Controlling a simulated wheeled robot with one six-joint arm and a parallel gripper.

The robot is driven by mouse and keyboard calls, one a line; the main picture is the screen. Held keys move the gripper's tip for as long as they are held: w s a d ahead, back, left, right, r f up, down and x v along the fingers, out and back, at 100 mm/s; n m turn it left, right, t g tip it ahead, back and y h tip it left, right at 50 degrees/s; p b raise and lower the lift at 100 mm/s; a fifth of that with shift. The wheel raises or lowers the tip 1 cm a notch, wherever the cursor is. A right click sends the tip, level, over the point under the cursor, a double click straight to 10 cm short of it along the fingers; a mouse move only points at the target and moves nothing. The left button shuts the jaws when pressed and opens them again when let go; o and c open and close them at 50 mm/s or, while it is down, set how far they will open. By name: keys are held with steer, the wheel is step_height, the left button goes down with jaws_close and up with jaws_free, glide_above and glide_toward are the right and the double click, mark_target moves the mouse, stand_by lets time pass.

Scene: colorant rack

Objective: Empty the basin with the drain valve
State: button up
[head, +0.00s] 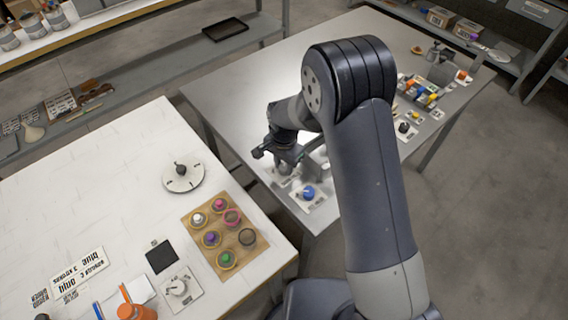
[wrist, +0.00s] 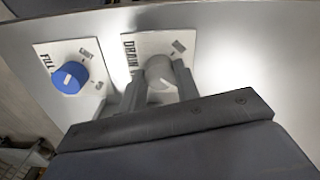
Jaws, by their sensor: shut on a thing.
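The drain valve is a grey round knob (wrist: 160,72) on a white plate marked DRAIN (wrist: 131,42) in the wrist view. My gripper (wrist: 160,90) has its two fingers on either side of this knob and is shut on it. In the head view my gripper (head: 287,165) is over the near left corner of the grey metal table (head: 250,95), partly hiding the drain plate. A blue knob (wrist: 70,77) on a white plate marked FILL is to the left in the wrist view; it also shows in the head view (head: 309,193). I cannot make out the basin; my arm covers much of that table.
A white table (head: 110,170) at the left holds a wooden rack (head: 225,235) of colorant pots, a round dial (head: 183,177), a black pad (head: 161,256) and another knob plate (head: 180,289). Several small coloured parts stand at the grey table's right end. Shelves line the back.

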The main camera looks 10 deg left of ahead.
steer(key=shift+c, duration=0.7)
steer(key=shift+n, duration=0.3)
steer(key=shift+f+n+b, duration=0.1)
steer(key=shift+n+b, duration=0.7)
steer(key=shift+b, duration=0.15)
steer(key=n+b, duration=0.3)
steer(key=n, duration=0.3)
steer(key=n+b, duration=0.1)
steer(key=n, duration=0.3)
steer(key=shift+n, duration=0.4)
steer(key=shift+n+b, duration=0.65)
steer(key=shift+n, duration=1.65)
